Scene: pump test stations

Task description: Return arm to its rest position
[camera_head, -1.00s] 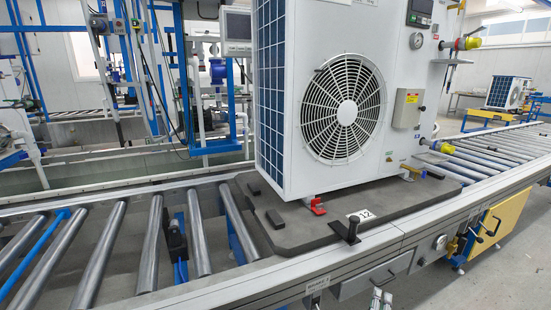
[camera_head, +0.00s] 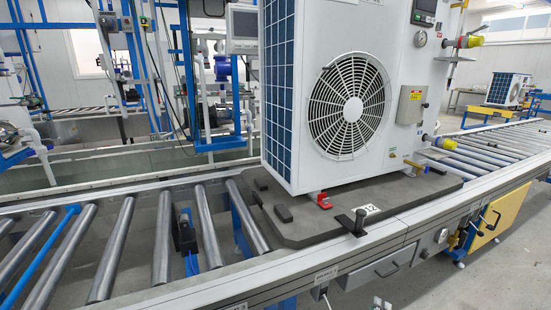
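Neither of my grippers can be made out in the head view, and no arm of mine clearly shows. A small pale piece (camera_head: 380,303) is cut off at the bottom edge; I cannot tell what it is. The white pump unit (camera_head: 402,60) with a round fan grille (camera_head: 349,107) stands upright on a dark pallet (camera_head: 300,232) on the roller conveyor. Nothing is seen touching the unit's front.
Bare rollers (camera_head: 162,240) lie left of the pallet, and more rollers (camera_head: 490,150) run off to the right. The conveyor's front rail (camera_head: 420,228) carries a black handle (camera_head: 360,222). A drawer (camera_head: 378,270) and yellow panel (camera_head: 497,217) sit below. Another unit (camera_head: 509,90) stands far right.

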